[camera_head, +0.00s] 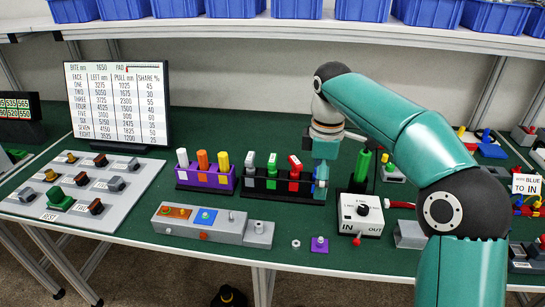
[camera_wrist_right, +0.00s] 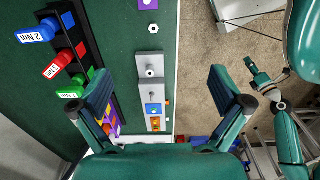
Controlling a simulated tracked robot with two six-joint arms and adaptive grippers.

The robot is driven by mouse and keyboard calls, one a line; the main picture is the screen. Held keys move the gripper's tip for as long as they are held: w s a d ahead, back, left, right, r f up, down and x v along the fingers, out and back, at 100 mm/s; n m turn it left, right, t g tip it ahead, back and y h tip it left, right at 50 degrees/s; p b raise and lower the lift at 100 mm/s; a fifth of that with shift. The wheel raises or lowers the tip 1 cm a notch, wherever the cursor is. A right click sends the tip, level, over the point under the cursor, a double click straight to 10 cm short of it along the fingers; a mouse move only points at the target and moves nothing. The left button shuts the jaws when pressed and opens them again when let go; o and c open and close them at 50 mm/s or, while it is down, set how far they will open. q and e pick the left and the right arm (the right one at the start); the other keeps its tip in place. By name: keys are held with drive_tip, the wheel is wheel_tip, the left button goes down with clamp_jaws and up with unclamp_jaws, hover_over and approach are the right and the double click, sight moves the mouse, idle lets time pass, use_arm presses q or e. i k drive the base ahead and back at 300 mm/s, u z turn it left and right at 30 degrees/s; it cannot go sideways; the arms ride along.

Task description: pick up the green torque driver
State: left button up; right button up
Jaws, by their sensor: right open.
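The green torque driver (camera_head: 272,163) stands in a black rack (camera_head: 262,190) in the head view, left of the red driver (camera_head: 295,165). In the right wrist view the green driver (camera_wrist_right: 72,92) has a tag and lies just left of one finger. The red driver (camera_wrist_right: 60,66) and the blue driver (camera_wrist_right: 38,33) are above it. My right gripper (camera_head: 320,183) is at the rack's right end in the head view. In the right wrist view its fingers (camera_wrist_right: 160,92) are wide apart with nothing held. Teal arm parts (camera_wrist_right: 265,78) at the right of that view look like mine; the left jaws are unclear.
A purple rack (camera_head: 205,182) with white, orange and yellow tools stands left of the black rack. A grey fixture (camera_head: 215,224) lies in front. A white IN/OUT box (camera_head: 360,214) and a green cylinder (camera_head: 362,165) are right of my gripper.

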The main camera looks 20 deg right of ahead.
sight(271, 162)
drive_tip(key=u, duration=0.05)
drive_tip(key=i, duration=0.95)
